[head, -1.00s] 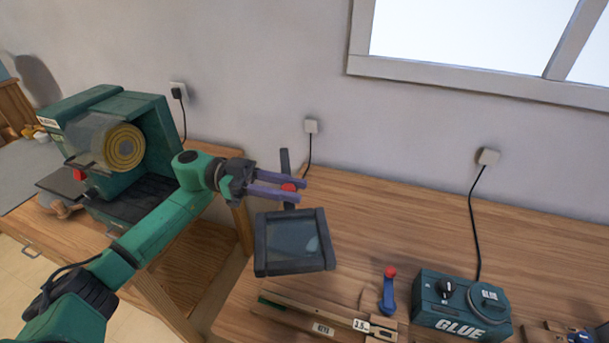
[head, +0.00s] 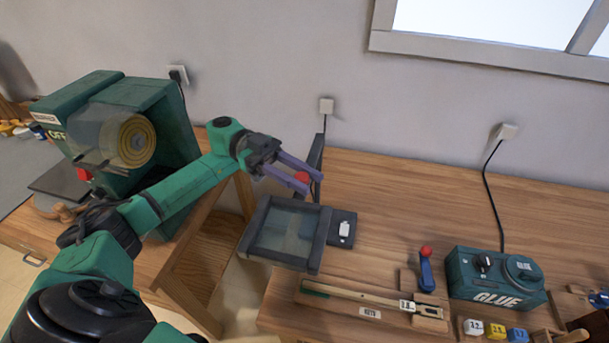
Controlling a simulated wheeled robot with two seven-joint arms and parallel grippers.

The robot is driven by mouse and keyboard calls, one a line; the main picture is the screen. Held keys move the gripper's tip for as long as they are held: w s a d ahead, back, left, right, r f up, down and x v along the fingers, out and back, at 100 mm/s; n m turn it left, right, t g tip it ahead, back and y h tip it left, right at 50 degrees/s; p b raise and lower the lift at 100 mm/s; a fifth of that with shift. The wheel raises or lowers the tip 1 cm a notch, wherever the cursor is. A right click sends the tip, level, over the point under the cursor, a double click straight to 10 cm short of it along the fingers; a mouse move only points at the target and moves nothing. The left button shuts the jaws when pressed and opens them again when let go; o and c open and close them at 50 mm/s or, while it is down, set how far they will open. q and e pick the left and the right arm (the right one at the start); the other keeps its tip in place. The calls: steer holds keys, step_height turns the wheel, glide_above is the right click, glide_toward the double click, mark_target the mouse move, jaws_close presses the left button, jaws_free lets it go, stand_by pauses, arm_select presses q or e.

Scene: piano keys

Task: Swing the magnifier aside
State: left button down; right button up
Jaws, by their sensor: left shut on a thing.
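The magnifier (head: 288,232) is a square dark-framed lens on a dark upright arm (head: 318,160), with a red knob (head: 302,178) near its top. The lens hangs over the left edge of the workbench. My left gripper (head: 314,177) comes from the left with its purple fingers at the red knob and is shut on it. A pale key stick (head: 375,294) lies on the bench, right of and below the lens, clear of it in this view. My right gripper is not in view.
A dark plate with a white label (head: 342,228) sits right of the lens. A blue tool with a red tip (head: 426,270) and a glue box (head: 497,276) stand farther right. A green machine (head: 120,140) stands on the left table. The bench's back middle is clear.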

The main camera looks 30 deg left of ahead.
arm_select(q)
steer(key=c, duration=0.6)
jaws_free()
steer(key=shift+a, duration=0.25)
steer(key=shift+f, duration=0.1)
steer(key=b+v, duration=0.6)
steer(key=v, duration=0.6)
